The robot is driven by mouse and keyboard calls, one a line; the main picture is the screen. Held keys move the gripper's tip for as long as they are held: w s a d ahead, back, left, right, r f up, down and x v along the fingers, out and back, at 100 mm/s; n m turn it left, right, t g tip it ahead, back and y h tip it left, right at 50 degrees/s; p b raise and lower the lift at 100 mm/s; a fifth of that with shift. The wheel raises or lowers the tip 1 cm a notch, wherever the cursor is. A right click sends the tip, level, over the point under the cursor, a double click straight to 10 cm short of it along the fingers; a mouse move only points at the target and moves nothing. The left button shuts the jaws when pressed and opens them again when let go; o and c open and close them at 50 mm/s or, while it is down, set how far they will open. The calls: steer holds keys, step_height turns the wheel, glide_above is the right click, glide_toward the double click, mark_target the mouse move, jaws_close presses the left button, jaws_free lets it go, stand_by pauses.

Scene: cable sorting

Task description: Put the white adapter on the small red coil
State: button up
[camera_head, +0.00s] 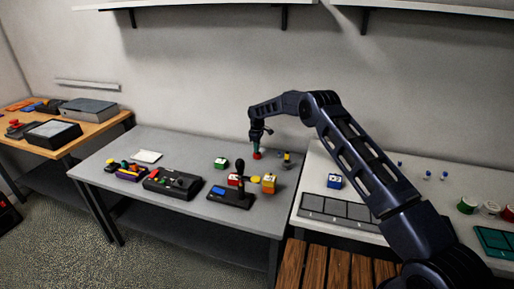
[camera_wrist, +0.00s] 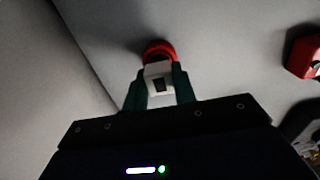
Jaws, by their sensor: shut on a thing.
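In the wrist view the white adapter (camera_wrist: 158,79), with a dark square port facing me, sits between the two green fingers of my gripper (camera_wrist: 159,88). My gripper is shut on it. The small red coil (camera_wrist: 158,49) lies just beyond the adapter, and the adapter covers its near part. In the head view my gripper (camera_head: 257,149) points down over the red coil (camera_head: 257,156) near the back of the grey table. The adapter is too small to make out there. I cannot tell whether adapter and coil touch.

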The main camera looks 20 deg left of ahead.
steer(key=o, duration=1)
step_height(320, 180, up, 12)
steer(key=shift+r, duration=0.1)
